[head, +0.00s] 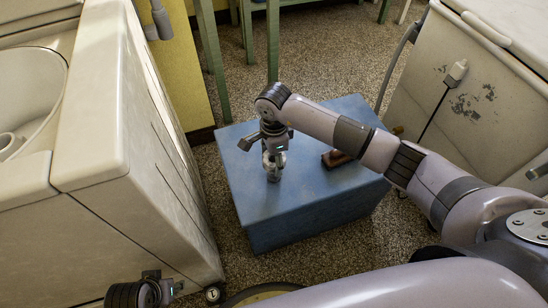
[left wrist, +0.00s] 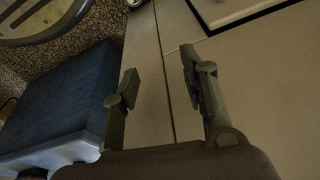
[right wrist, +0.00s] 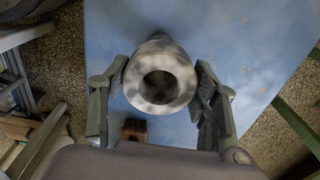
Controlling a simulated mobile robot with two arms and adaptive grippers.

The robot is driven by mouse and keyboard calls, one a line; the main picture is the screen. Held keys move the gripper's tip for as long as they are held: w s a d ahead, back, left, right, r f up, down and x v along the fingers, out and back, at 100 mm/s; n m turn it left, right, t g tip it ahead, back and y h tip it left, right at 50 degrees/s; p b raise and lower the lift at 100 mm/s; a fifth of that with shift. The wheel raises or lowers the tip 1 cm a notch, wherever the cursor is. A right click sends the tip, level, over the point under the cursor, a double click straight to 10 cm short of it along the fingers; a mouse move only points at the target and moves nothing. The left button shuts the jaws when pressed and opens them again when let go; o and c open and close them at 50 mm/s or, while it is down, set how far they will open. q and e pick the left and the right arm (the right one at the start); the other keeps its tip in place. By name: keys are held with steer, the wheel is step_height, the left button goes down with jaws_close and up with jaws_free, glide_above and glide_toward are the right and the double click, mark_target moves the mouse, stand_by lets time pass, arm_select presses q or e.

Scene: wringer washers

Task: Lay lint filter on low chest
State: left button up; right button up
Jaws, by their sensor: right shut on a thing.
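The lint filter (right wrist: 136,82) is a mottled grey cylinder with a round hole in its end, between the fingers in the right wrist view. My right gripper (head: 272,158) is shut on it above the blue low chest (head: 300,205). The filter (head: 274,174) shows small below the gripper in the head view, over the left half of the chest top. I cannot tell whether it touches the top. My left gripper (left wrist: 160,88) is open and empty, near the front of the left washer. The chest also shows in the left wrist view (left wrist: 60,95).
A brown block (head: 334,159) lies on the chest, partly behind my right arm; it also shows in the right wrist view (right wrist: 134,130). A cream washer (head: 130,150) stands at left, another cream appliance (head: 465,110) at right. Green furniture legs (head: 212,60) stand behind the chest.

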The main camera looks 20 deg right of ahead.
steer(key=shift+f, duration=0.1)
steer(key=o, duration=1.1)
arm_select(q)
steer(key=shift+r, duration=0.45)
steer(key=shift+s, duration=0.1)
arm_select(e)
steer(key=shift+r, duration=0.2)
arm_select(q)
step_height(320, 180, down, 7)
steer(key=p, duration=0.1)
steer(key=shift+s+p, duration=0.15)
steer(key=shift+p, duration=0.25)
arm_select(e)
step_height(320, 180, up, 12)
steer(key=shift+f, duration=0.1)
